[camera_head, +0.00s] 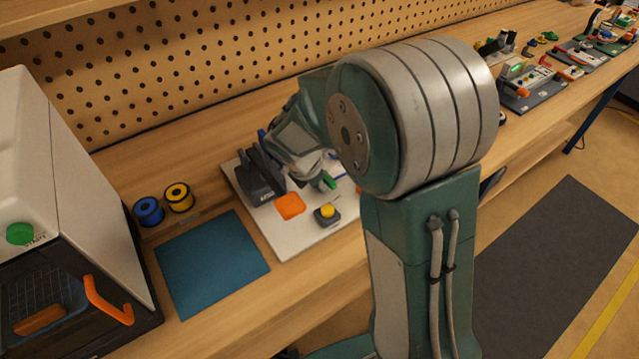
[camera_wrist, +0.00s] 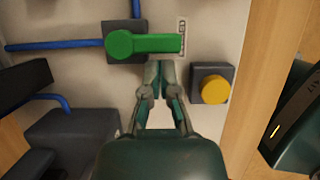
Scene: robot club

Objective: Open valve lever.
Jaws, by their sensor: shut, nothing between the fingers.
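The green valve lever (camera_wrist: 145,43) lies sideways in the wrist view, its round hub at the left and its handle pointing right. It sits on a dark valve block (camera_wrist: 122,27) with blue pipes running left and up. My gripper (camera_wrist: 165,64) is shut and empty, its fingertips just below the lever's handle; I cannot tell whether they touch it. In the head view the green lever (camera_head: 328,181) shows only in part on the white board (camera_head: 271,236), with my arm hiding much of the area around it.
A yellow button (camera_wrist: 214,89) on a dark base stands right of the lever. An orange square (camera_head: 290,206), a blue mat (camera_head: 212,262), blue and yellow spools (camera_head: 179,197), and a white-and-black machine (camera_head: 75,190) are to the left. More boards stand farther along the bench.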

